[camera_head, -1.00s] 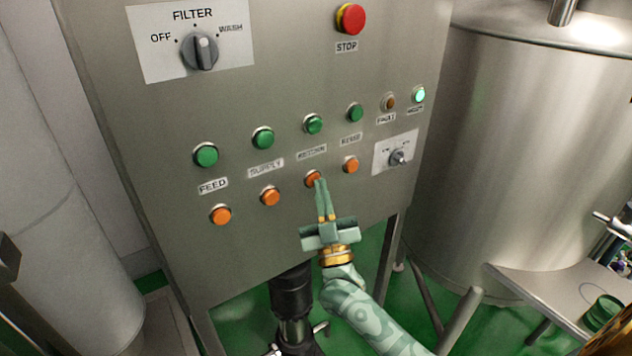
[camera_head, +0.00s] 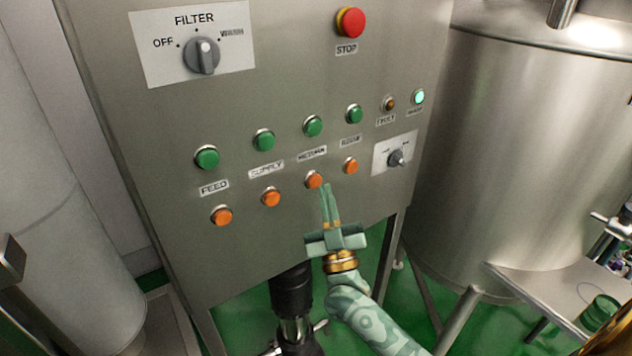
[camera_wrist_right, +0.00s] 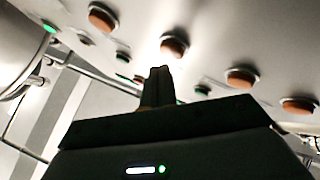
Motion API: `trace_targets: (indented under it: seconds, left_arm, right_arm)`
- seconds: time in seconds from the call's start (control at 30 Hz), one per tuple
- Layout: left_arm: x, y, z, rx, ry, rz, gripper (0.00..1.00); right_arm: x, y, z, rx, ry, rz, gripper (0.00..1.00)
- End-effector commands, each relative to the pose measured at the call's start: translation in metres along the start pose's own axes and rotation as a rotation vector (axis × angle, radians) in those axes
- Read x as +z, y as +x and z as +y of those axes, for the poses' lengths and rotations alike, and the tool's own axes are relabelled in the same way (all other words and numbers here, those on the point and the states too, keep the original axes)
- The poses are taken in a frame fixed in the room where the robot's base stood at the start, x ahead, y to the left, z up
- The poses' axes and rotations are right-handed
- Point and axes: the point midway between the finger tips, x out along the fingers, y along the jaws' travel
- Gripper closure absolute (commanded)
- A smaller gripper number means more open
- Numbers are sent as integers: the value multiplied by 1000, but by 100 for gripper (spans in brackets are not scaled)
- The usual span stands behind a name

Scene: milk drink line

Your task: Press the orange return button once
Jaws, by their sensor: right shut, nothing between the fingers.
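The orange return button (camera_head: 314,180) is on the steel panel, below the green button with the return label. It shows as a round orange-brown cap in the right wrist view (camera_wrist_right: 174,47). My right gripper (camera_head: 326,187) is shut and empty. Its fingertips are just right of and below the button in the head view, with the whole cap showing. In the right wrist view the shut fingertips (camera_wrist_right: 160,70) are just below the cap, with a small gap in the picture. My left gripper is not in view.
Other orange buttons flank it: supply (camera_head: 271,197) and one to the right (camera_head: 350,166). Green buttons (camera_head: 313,125) run above. The red stop button (camera_head: 350,21) and filter knob (camera_head: 202,55) are higher. A steel tank (camera_head: 530,150) stands right of the panel.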

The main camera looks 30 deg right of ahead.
Motion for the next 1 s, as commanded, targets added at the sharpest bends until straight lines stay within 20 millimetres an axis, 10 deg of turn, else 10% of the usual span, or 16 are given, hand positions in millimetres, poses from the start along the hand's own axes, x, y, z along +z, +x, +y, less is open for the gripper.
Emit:
trace_targets:
  seconds: [1.0]
  left_arm:
    - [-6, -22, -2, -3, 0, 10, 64]
  right_arm:
    - [-25, -35, 25, 0, 0, 0, 100]
